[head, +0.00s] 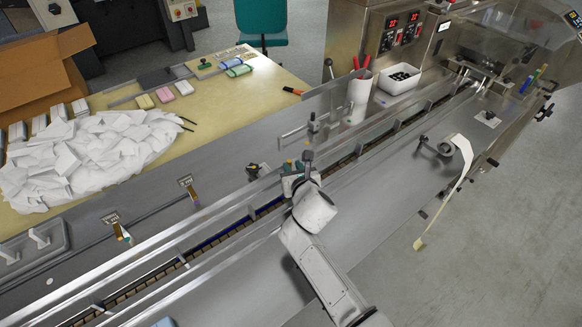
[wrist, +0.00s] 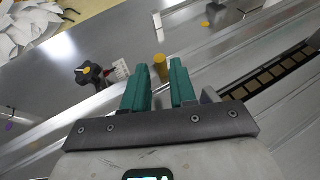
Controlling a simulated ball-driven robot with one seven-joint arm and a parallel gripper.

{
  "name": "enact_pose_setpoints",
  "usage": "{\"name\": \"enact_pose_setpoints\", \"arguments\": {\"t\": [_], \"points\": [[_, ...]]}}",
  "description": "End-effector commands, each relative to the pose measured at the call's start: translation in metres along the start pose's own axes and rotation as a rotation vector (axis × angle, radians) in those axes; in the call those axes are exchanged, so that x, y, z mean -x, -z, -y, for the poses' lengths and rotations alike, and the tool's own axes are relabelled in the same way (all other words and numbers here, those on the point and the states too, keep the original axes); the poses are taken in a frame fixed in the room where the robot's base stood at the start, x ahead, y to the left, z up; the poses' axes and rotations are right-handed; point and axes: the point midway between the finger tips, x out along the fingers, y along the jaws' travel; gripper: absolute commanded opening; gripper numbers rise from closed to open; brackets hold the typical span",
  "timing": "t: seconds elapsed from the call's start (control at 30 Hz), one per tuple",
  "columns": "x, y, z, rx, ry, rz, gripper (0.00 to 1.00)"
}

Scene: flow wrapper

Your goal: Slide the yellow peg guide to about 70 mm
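The yellow peg (wrist: 160,68) stands as a short upright cylinder on the metal deck in the wrist view. In the head view my gripper (head: 291,177) is low over the machine's rail, and my wrist hides much of that spot.
A black knob (wrist: 90,74) stands left of my fingers. The product channel (wrist: 272,76) with brown pieces runs at the right. In the head view, a clear guard (head: 330,97), a white cup (head: 360,92) and a white bin (head: 399,79) stand beyond my gripper.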

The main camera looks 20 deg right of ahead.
Motion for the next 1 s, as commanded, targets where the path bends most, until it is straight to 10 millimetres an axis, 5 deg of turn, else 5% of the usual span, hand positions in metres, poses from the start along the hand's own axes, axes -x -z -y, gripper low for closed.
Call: {"name": "enact_pose_setpoints", "arguments": {"t": [0.2,0.6,0.87,1.0], "points": [[-0.023,0.001,0.000,0.000,0.000,0.001,0.26],[-0.027,0.000,0.000,-0.001,0.000,0.000,0.26],[-0.027,0.000,0.000,-0.001,0.000,0.000,0.01],[-0.027,0.000,0.000,-0.001,0.000,0.000,0.00]]}}
